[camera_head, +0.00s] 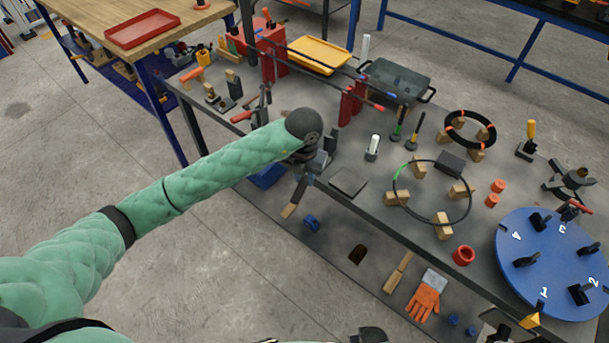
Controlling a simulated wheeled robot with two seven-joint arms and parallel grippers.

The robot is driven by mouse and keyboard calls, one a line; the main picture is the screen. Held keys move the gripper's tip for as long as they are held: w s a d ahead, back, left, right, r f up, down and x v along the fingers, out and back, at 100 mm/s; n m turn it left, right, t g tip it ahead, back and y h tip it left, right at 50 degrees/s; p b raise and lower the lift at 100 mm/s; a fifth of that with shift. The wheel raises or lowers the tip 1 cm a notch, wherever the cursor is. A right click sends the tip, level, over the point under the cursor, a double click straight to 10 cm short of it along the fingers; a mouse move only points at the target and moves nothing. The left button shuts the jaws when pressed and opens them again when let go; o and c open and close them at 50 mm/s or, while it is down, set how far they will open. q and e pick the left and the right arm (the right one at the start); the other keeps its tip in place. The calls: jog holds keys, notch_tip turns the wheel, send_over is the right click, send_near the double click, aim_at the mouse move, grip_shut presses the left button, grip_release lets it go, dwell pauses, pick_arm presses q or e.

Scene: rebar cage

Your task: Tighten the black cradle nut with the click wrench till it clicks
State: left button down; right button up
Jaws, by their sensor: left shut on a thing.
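My left gripper (305,168) is at the end of the green padded arm, at the near edge of the grey bench (340,205). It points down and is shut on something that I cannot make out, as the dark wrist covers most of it. A dark bar with a tan end (289,210) shows just below it; I cannot tell whether it is held. I cannot pick out the click wrench or the black cradle nut with certainty. Red stands (350,104) bearing dark rods are just behind the gripper.
A blue numbered turntable (550,258) with black clamps fills the bench's right end. A dark ring on wooden blocks (443,219), a grey tray (398,80) and a yellow tray (320,54) stand on the bench. Orange gloves (424,302) lie on the lower shelf.

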pick_arm(q)
jog(key=shift+f+b, duration=0.75)
jog(key=shift+f, duration=0.25)
dwell(0.4)
jog(key=shift+a, duration=0.1)
jog(key=shift+w+a+m+b, duration=0.25)
jog(key=shift+a+m+b, duration=0.2)
jog(key=shift+m+b, duration=0.25)
jog(key=shift+w+a+m+b, duration=0.2)
jog(key=shift+a+m+b, duration=0.2)
jog(key=shift+b, duration=0.2)
jog(key=shift+w+a+m+b, duration=0.25)
jog(key=shift+m+b, duration=0.15)
jog(key=shift+b, duration=0.1)
jog(key=shift+w+a+m+b, duration=0.35)
jog(key=shift+a+m+b, duration=0.15)
jog(key=shift+m+b, duration=0.35)
jog(key=shift+w+a+m+b, duration=0.7)
jog(key=shift+m+b, duration=0.35)
jog(key=shift+b, duration=0.45)
